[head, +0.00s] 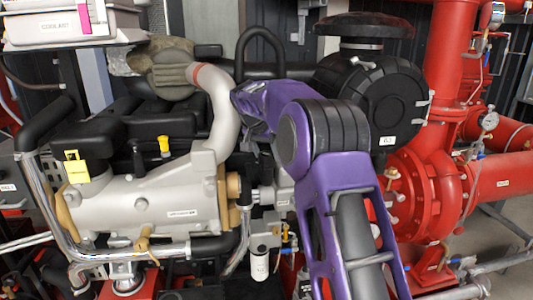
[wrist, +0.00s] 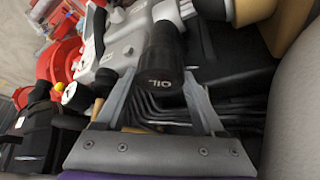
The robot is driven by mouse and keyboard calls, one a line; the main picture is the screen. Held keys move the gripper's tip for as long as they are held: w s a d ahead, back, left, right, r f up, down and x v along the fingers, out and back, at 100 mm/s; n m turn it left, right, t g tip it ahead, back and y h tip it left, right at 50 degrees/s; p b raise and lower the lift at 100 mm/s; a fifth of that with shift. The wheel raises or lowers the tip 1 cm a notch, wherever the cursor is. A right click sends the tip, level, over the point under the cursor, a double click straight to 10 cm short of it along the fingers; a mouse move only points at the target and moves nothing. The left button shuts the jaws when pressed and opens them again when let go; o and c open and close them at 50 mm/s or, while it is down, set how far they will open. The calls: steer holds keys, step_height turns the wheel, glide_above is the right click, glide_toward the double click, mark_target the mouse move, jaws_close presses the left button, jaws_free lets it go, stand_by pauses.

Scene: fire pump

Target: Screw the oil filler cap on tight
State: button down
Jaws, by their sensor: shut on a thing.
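The oil filler cap (wrist: 164,55) is a black cylinder marked "OIL" in the wrist view. It lies between the two grey fingers of my gripper (wrist: 161,78), which is shut on it. The cap's far end meets or lies right in front of the grey metal engine body (wrist: 126,40). I cannot tell whether its thread is engaged or how tight it is. In the head view my purple arm reaches over the engine (head: 150,207), and my gripper and the cap are hidden.
A round black housing (head: 376,105) stands right of my arm. Red pump pipes (head: 437,185) fill the right side. A pale curved pipe (head: 222,110) rises near my arm. A yellow tag (head: 76,168) and a yellow handle (head: 164,146) are at the left.

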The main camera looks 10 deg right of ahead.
steer(key=shift+w+a+m+g+h, duration=0.15)
steer(key=shift+m+g+h, duration=0.15)
steer(key=shift+m, duration=0.4)
steer(key=shift+r+m+g+h, duration=0.1)
steer(key=shift+m+g+h, duration=0.2)
steer(key=shift+m, duration=0.6)
steer(key=shift+s+d+r, duration=0.15)
steer(key=shift+s+d, duration=0.1)
